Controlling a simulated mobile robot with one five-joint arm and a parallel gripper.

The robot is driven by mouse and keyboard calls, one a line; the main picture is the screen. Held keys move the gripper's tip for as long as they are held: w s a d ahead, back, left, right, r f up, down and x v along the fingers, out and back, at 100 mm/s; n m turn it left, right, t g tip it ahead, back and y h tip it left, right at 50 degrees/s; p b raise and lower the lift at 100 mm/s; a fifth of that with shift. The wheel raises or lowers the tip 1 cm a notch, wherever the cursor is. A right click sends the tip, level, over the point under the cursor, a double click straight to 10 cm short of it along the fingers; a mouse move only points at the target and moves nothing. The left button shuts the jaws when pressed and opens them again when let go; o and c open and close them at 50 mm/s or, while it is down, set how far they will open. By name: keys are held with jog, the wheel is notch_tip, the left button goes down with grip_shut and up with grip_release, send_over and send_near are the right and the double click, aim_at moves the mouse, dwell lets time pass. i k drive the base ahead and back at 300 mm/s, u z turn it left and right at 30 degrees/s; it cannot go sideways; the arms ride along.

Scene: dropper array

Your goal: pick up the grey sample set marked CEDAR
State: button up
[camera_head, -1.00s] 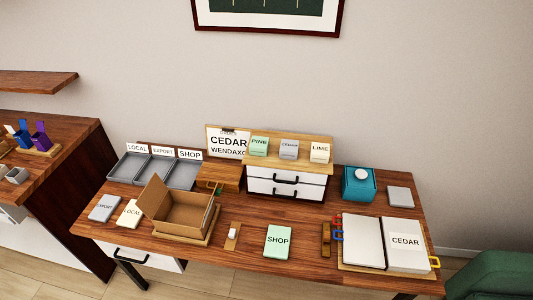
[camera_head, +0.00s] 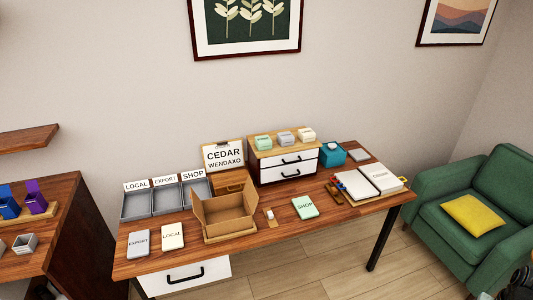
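The grey sample set (camera_head: 286,138) stands on top of the small drawer unit (camera_head: 260,168), in the middle of a row of three. A green set (camera_head: 263,142) is to its left and a cream set (camera_head: 307,134) to its right. The lettering on the grey set is too small to read now; it reads CEDAR in the earlier frame. A clipboard sign (camera_head: 223,156) reading CEDAR WENDAXO stands left of the drawer unit.
On the desk (camera_head: 240,242) are an open cardboard box (camera_head: 225,214), labelled grey trays (camera_head: 167,201), EXPORT, LOCAL and SHOP cards, a teal box (camera_head: 332,154) and an open binder (camera_head: 355,184). A green armchair (camera_head: 478,205) stands right; another wooden table (camera_head: 55,215) stands left.

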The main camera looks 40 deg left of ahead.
aim_at(285, 139)
jog(key=u, duration=0.05)
jog(key=k, duration=0.3)
jog(key=u, duration=2.25)
jog(key=i, duration=1.5)
jog(key=z, duration=0.1)
